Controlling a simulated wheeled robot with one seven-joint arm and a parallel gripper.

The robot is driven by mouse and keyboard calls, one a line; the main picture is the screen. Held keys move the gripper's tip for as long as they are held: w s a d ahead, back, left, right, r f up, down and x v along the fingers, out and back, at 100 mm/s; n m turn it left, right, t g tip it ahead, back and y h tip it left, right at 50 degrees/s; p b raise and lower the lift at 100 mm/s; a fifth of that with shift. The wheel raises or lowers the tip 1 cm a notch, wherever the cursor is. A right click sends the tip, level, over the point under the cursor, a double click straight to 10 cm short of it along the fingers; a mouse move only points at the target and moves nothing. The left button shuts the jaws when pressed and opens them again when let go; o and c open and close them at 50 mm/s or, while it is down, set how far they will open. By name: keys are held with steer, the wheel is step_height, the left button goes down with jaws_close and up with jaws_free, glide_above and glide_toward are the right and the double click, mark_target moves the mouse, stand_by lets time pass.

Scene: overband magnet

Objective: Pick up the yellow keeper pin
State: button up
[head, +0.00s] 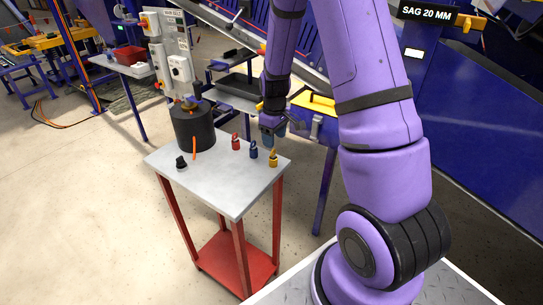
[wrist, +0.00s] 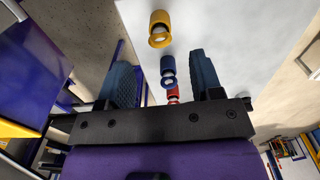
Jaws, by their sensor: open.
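The yellow keeper pin (head: 273,158) stands upright near the right corner of a small grey-topped table (head: 218,190). In the wrist view the yellow pin (wrist: 159,28) shows at top centre, beyond the fingertips and apart from them. My gripper (head: 269,138) is just above and behind the pin in the head view. In the wrist view its two blue fingers (wrist: 162,75) are spread apart with nothing held between them. A blue pin (wrist: 167,70) and a red pin (wrist: 173,95) appear in line behind the yellow one, seen through the gap.
On the table, the blue pin (head: 253,150) stands close left of the yellow pin, then the red pin (head: 235,142). A black cylinder (head: 193,128), an orange stick (head: 194,148) and a small black piece (head: 181,163) are further left. The table's front is bare.

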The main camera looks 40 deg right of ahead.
mark_target(273, 151)
steer(key=shift+w+f, duration=0.2)
steer(key=shift+f, duration=3.05)
steer(key=c, duration=1)
